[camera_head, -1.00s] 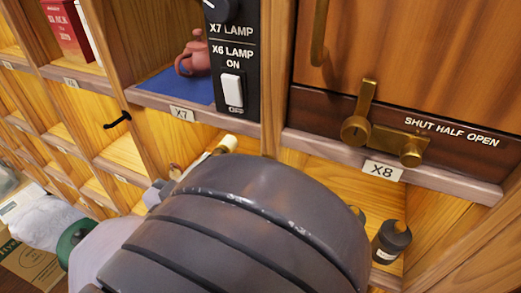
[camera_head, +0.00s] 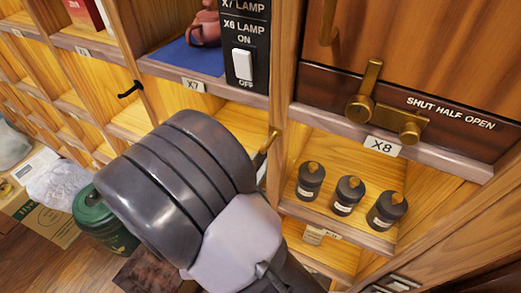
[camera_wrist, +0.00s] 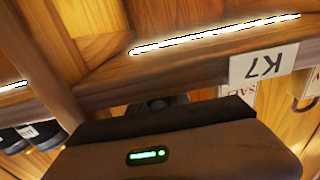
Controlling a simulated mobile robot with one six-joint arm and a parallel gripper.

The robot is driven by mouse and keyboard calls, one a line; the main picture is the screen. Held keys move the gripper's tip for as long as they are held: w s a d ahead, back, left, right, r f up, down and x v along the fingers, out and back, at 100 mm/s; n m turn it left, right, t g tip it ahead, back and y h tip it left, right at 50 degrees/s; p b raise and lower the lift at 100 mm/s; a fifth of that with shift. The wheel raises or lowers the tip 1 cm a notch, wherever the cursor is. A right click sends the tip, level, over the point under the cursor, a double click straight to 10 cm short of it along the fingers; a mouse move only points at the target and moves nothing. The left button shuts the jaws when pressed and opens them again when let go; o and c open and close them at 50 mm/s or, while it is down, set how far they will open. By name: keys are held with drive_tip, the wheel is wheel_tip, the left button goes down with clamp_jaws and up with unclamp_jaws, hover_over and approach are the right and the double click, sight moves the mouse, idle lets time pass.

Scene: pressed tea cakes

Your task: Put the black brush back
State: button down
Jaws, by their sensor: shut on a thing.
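My gripper (camera_wrist: 160,113) shows at the bottom of the wrist view, just under a shelf edge with a label that appears upside down. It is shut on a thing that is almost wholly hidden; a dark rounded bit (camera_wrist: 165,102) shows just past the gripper. I cannot make out the black brush for certain in either view. In the head view my arm covers the jaws. A slim brass-coloured piece (camera_head: 268,141) shows beside my arm, at the post below the switch panel; I cannot tell what it belongs to.
Three dark jars (camera_head: 347,195) stand on the shelf below the X8 label (camera_head: 384,146). A reddish teapot (camera_head: 206,29) sits on blue in the X7 compartment. A black hook (camera_head: 130,89) is on a divider. A green canister (camera_head: 103,220) stands below at left.

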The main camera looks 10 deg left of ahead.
drive_tip(key=shift+w+f, duration=0.1)
drive_tip(key=shift+f, duration=0.1)
drive_tip(key=shift+d+f+b, duration=0.1)
drive_tip(key=shift+b, duration=0.25)
drive_tip(key=c, duration=1.2)
unclamp_jaws()
